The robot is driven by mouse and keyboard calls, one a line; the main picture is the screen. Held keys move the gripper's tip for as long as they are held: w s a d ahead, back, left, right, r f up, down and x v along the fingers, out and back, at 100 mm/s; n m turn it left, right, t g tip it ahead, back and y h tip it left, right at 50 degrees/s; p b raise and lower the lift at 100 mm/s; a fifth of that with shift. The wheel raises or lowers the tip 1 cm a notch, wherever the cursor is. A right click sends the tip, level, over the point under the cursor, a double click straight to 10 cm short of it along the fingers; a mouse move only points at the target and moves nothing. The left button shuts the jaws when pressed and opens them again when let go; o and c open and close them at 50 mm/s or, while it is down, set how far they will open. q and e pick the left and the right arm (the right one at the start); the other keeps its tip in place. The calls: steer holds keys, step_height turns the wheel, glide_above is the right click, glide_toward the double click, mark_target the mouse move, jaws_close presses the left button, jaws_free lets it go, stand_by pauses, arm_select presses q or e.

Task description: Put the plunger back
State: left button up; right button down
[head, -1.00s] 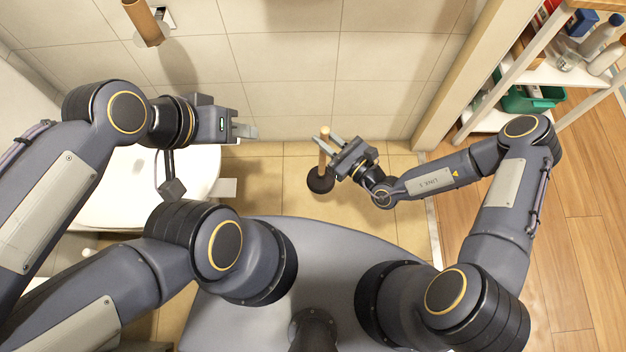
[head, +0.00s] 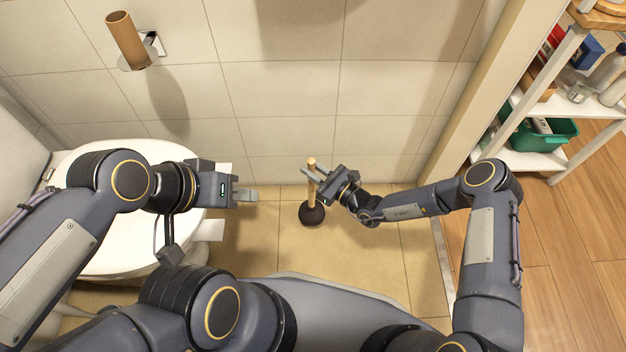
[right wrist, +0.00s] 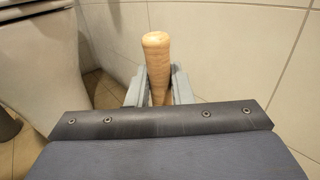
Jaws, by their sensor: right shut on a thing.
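The plunger has a wooden handle (head: 311,187) and a dark rubber cup (head: 311,214). It is roughly upright by the tiled wall, cup down; I cannot tell whether the cup touches the floor. My right gripper (head: 314,174) is shut on the upper part of the handle. In the right wrist view the handle (right wrist: 157,62) stands between the two fingers (right wrist: 158,90), its rounded top sticking up above them. My left gripper (head: 252,195) is beside the toilet, apart from the plunger and holding nothing visible; its finger gap is not clear.
A white toilet (head: 110,262) stands at the left under my left arm. A cardboard roll (head: 127,38) sits on a wall holder. A shelf unit (head: 535,160) with bottles and a green bin (head: 550,135) stands at the right. Tan floor (head: 255,240) is clear around the plunger.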

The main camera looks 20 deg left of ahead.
mark_target(312, 191)
steer(key=shift+w+a+f, duration=0.1)
steer(key=shift+w+f, duration=0.25)
steer(key=shift+f, duration=0.1)
steer(key=shift+w+f+b, duration=0.15)
steer(key=shift+f+b, duration=0.35)
steer(key=shift+f, duration=0.35)
steer(key=shift+w+f+b, duration=0.1)
steer(key=shift+f+b, duration=0.4)
steer(key=shift+f, duration=0.5)
steer(key=c, duration=1.7)
jaws_free()
steer(key=shift+f, duration=0.1)
steer(key=shift+c, duration=0.2)
steer(key=o, duration=0.5)
steer(key=shift+c, duration=0.2)
